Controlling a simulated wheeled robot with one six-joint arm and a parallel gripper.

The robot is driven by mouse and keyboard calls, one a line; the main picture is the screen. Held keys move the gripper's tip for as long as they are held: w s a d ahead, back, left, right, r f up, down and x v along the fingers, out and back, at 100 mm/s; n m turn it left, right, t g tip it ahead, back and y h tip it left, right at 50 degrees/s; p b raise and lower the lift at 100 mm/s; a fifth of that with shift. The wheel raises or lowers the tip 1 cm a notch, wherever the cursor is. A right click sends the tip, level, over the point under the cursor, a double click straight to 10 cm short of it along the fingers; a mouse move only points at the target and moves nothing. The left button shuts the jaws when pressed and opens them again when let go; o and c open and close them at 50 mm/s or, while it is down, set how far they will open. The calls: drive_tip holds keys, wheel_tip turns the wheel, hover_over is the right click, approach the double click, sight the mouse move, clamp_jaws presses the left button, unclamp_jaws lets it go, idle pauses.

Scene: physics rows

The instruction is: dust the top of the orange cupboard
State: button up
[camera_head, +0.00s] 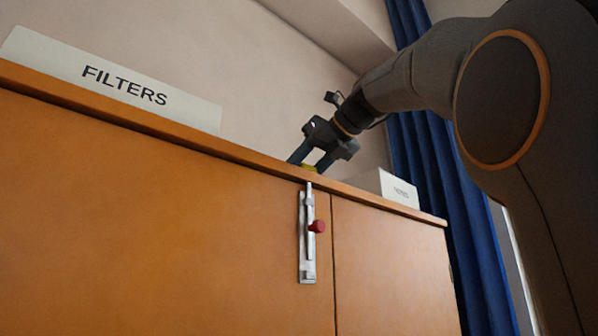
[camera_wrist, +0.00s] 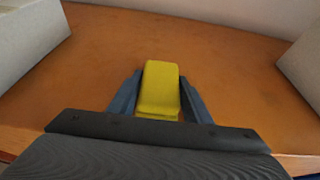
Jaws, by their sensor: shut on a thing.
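The orange cupboard (camera_head: 150,200) fills the lower part of the head view, seen from below its top edge. Its top surface (camera_wrist: 235,80) shows in the wrist view as bare orange-brown board. My gripper (camera_head: 312,163) is over the front edge of the top, pointing down. In the wrist view my gripper (camera_wrist: 158,98) is shut on a yellow block-like duster (camera_wrist: 160,85).
A white box labelled FILTERS (camera_head: 110,80) stands on the top at left. A smaller white labelled box (camera_head: 395,188) stands at right. A metal latch with a red knob (camera_head: 308,235) is on the front. Blue curtains (camera_head: 440,170) hang behind at right.

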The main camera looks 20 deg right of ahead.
drive_tip(key=shift+w+d+p, duration=0.35)
drive_tip(key=shift+d+p, duration=0.1)
drive_tip(key=shift+d, duration=0.5)
drive_tip(key=shift+w+d+p, duration=0.35)
drive_tip(key=shift+d+p, duration=0.1)
drive_tip(key=shift+d, duration=0.45)
drive_tip(key=shift+w+d+p, duration=0.35)
drive_tip(key=shift+d+p, duration=0.1)
drive_tip(key=shift+d, duration=0.5)
drive_tip(key=shift+w+d, duration=0.35)
drive_tip(key=shift+d, duration=0.55)
drive_tip(key=shift+w+d, duration=0.35)
drive_tip(key=shift+d, duration=0.5)
drive_tip(key=shift+w+d, duration=0.4)
drive_tip(key=shift+d, duration=0.65)
drive_tip(key=shift+w+d, duration=0.4)
drive_tip(key=shift+d, duration=0.7)
drive_tip(key=shift+w+d, duration=0.4)
drive_tip(key=shift+d, duration=0.65)
drive_tip(key=shift+w+d+f, duration=0.1)
drive_tip(key=shift+w+d, duration=0.15)
drive_tip(key=shift+d, duration=0.4)
drive_tip(key=shift+w+d+r, duration=0.1)
drive_tip(key=shift+w+d, duration=0.15)
drive_tip(key=shift+d, duration=0.4)
drive_tip(key=shift+w+d+f, duration=0.1)
drive_tip(key=shift+w+d, duration=0.15)
drive_tip(key=shift+d, duration=0.4)
drive_tip(key=shift+w, duration=0.15)
